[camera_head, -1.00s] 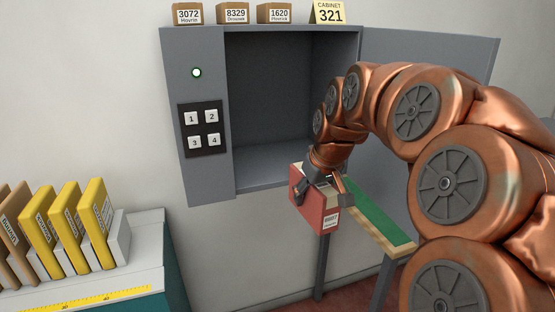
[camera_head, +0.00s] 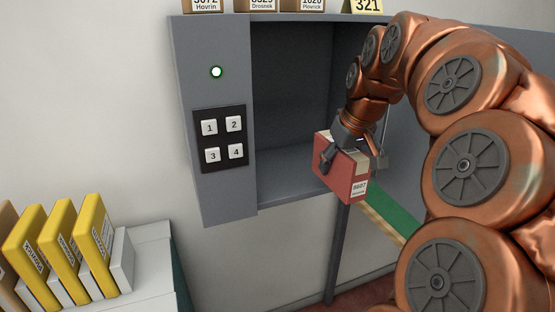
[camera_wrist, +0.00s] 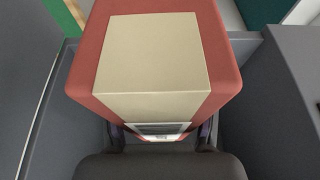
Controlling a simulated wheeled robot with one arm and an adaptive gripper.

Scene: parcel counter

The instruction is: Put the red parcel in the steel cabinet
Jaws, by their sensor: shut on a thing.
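The red parcel (camera_head: 342,177) has a beige band and a white label on its front. My gripper (camera_head: 352,156) is shut on it and holds it in the air in front of the cabinet's lower right opening edge. In the wrist view the parcel (camera_wrist: 228,60) fills the middle, with the fingers partly hidden beneath it. The steel cabinet (camera_head: 213,180) is grey and its door (camera_head: 408,178) stands open to the right. The inside that shows is empty; my arm hides part of the opening and most of the door.
A keypad (camera_head: 220,139) with a lit indicator (camera_head: 216,72) is on the cabinet's left panel. Small boxes (camera_head: 262,5) and a yellow sign (camera_head: 366,6) stand on top. Yellow parcels (camera_head: 58,243) stand on the counter (camera_head: 152,262) at left. A green-topped surface (camera_head: 392,214) is below the parcel.

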